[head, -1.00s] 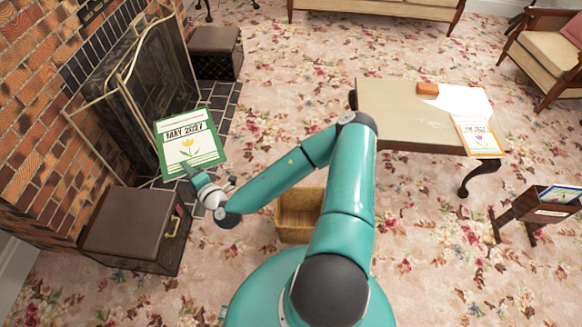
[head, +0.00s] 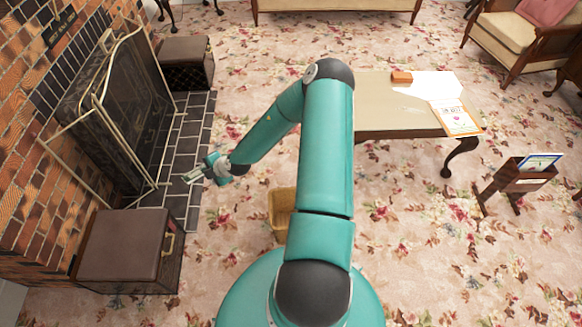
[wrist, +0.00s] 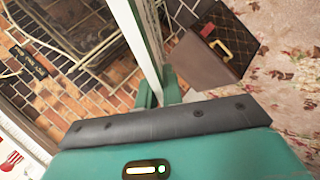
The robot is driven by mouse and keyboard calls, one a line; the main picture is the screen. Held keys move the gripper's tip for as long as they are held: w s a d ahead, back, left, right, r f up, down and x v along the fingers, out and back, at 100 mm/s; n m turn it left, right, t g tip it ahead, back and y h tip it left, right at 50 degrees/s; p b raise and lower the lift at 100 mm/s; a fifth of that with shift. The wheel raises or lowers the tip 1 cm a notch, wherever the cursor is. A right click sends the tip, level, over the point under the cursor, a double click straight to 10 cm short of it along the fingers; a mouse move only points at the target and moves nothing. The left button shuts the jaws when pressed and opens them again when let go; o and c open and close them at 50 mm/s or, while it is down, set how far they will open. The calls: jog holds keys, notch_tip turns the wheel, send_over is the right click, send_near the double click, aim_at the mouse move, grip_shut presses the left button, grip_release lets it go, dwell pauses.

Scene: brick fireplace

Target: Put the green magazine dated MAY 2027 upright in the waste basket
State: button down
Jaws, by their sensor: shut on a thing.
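My gripper (head: 203,172) hangs over the dark hearth tiles, left of the waste basket. In the wrist view its fingers (wrist: 158,97) are shut on the green magazine (wrist: 143,42), which shows nearly edge-on as a thin white and green strip. Its cover and date cannot be read now. In the head view the magazine is hard to make out, with only a small pale sliver at the fingertips. The tan waste basket (head: 282,206) stands on the carpet right of the gripper, and my arm hides its right part.
A brown case (head: 122,245) stands at the lower left, and another (head: 185,62) behind the hearth. The fireplace screen (head: 115,110) is left of the gripper. A table (head: 395,118) holds an orange-edged magazine (head: 457,119). A rack (head: 515,180) stands right. Carpet around the basket looks clear.

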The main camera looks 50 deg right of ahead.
jog(key=s+d+f+m+g, duration=0.3)
jog(key=s+d+m, duration=0.1)
jog(key=s+d, duration=0.7)
jog(key=s+d+f+m+g, duration=0.4)
jog(key=s+d, duration=0.4)
jog(key=d, duration=0.5)
notch_tip(320, 180, down, 27)
jog(key=shift+s+f+y, duration=0.15)
jog(key=shift+y, duration=0.15)
dwell(1.3)
jog(key=c, duration=1.5)
grip_release()
jog(key=v, duration=1.3)
jog(key=shift+s+d+r, duration=0.1)
jog(key=shift+s+r, duration=0.2)
jog(key=shift+r, duration=0.05)
